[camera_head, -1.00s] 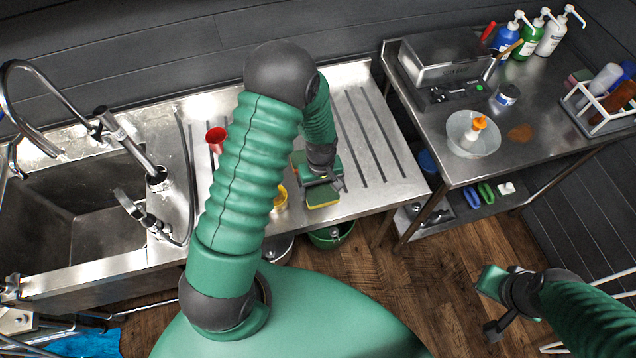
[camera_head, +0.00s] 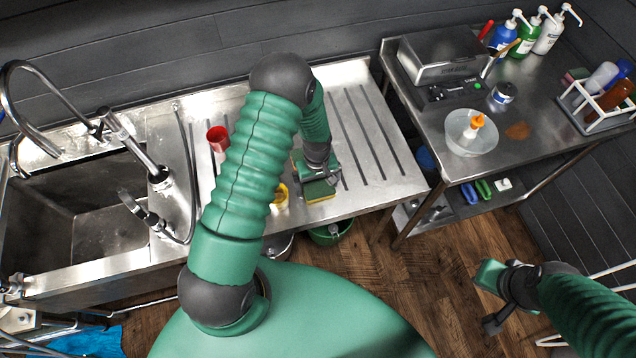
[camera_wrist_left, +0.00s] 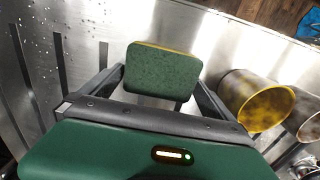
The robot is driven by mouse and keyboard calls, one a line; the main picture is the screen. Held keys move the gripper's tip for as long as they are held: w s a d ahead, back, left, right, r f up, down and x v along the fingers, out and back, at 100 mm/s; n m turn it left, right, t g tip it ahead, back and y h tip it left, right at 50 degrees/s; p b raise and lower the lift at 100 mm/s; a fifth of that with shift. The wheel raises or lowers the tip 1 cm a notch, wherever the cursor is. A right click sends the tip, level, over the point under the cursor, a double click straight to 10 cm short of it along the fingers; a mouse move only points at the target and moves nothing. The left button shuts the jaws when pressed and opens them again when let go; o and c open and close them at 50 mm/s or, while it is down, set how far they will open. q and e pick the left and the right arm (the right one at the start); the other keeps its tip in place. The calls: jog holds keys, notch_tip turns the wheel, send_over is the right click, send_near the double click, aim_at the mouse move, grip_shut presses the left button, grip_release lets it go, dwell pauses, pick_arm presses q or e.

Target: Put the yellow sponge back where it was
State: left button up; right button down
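The yellow sponge (camera_head: 319,190) has a green scouring face and a yellow edge. It is at the front part of the ribbed steel drainboard (camera_head: 385,150). My left gripper (camera_head: 318,177) is over it. In the left wrist view the sponge (camera_wrist_left: 162,72) sits between the two fingers of my left gripper (camera_wrist_left: 160,85), which close in on its sides; its green face is toward the camera. I cannot tell whether the sponge touches the board. My right gripper (camera_head: 488,302) is away over the floor at the lower right, with its finger gap unclear.
A yellow cup (camera_head: 280,196) stands just left of the sponge; it also shows in the wrist view (camera_wrist_left: 256,101). A red cup (camera_head: 217,139) is farther back, near the sink (camera_head: 75,210). A second steel table (camera_head: 560,125) on the right carries a clear bowl (camera_head: 472,140) and bottles.

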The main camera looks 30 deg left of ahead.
aim_at(317, 184)
pick_arm(q)
jog(key=shift+a, duration=0.2)
jog(key=shift+d, duration=0.1)
jog(key=shift+r, duration=0.4)
notch_tip(317, 184, up, 12)
jog(key=b, duration=0.2)
jog(key=s+d+r+m+t+b, duration=0.2)
jog(key=s+d+r+m, duration=0.3)
jog(key=s+d+m, duration=0.3)
jog(key=shift+s+r+m+t+b, duration=0.25)
jog(key=shift+s+m+t+b, duration=0.15)
jog(key=shift+s+m, duration=0.6)
